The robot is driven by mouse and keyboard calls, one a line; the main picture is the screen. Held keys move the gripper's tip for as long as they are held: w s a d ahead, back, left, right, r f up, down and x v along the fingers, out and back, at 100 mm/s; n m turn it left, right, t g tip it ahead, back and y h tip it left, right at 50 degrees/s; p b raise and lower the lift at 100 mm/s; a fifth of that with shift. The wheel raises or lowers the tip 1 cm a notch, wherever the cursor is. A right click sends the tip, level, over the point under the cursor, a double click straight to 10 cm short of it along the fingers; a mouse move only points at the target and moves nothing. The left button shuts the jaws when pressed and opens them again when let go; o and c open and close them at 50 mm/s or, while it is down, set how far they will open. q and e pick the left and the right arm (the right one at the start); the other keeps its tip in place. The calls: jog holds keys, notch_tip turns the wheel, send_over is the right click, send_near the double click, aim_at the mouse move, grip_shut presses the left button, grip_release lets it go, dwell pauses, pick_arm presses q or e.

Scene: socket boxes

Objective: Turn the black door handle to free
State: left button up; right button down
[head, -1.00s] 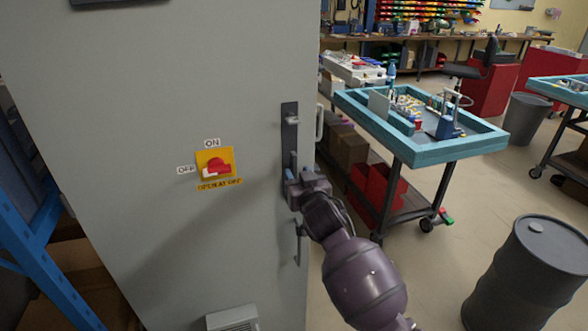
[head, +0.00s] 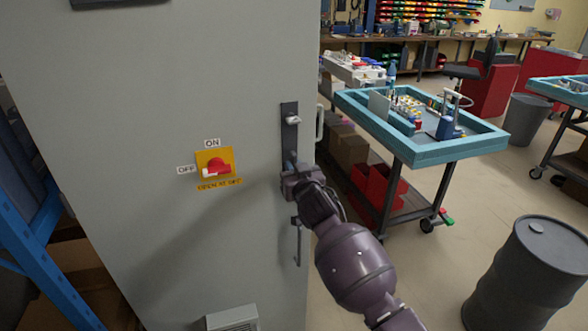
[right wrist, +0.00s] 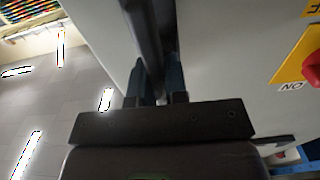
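The black door handle (head: 290,140) is mounted upright on a dark plate near the right edge of the grey cabinet door (head: 130,120). My right gripper (head: 292,173) is at its lower part and covers some of it. In the right wrist view the dark bar of the handle (right wrist: 145,35) runs between the two fingers of my right gripper (right wrist: 155,85), which sit close on both sides. Contact is partly hidden by the gripper body. A thin dark bar (head: 298,245) hangs below the gripper on the door. My left gripper is not in view.
A yellow plate with a red rotary switch (head: 216,166) sits left of the handle. A blue rack (head: 35,260) stands left of the cabinet. A teal-topped cart (head: 440,155) and a grey drum (head: 528,265) stand to the right, with open floor between them.

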jog(key=shift+n, duration=0.6)
jog(key=n, duration=0.3)
jog(key=shift+s+a+p, duration=0.1)
jog(key=shift+a+p, duration=0.1)
jog(key=shift+p, duration=0.15)
jog(key=n, duration=0.9)
jog(key=f+n+p, duration=0.1)
jog(key=n, duration=0.3)
jog(key=shift+s+a+n, duration=0.1)
jog(key=shift+a+n, duration=0.2)
jog(key=shift+a, duration=0.05)
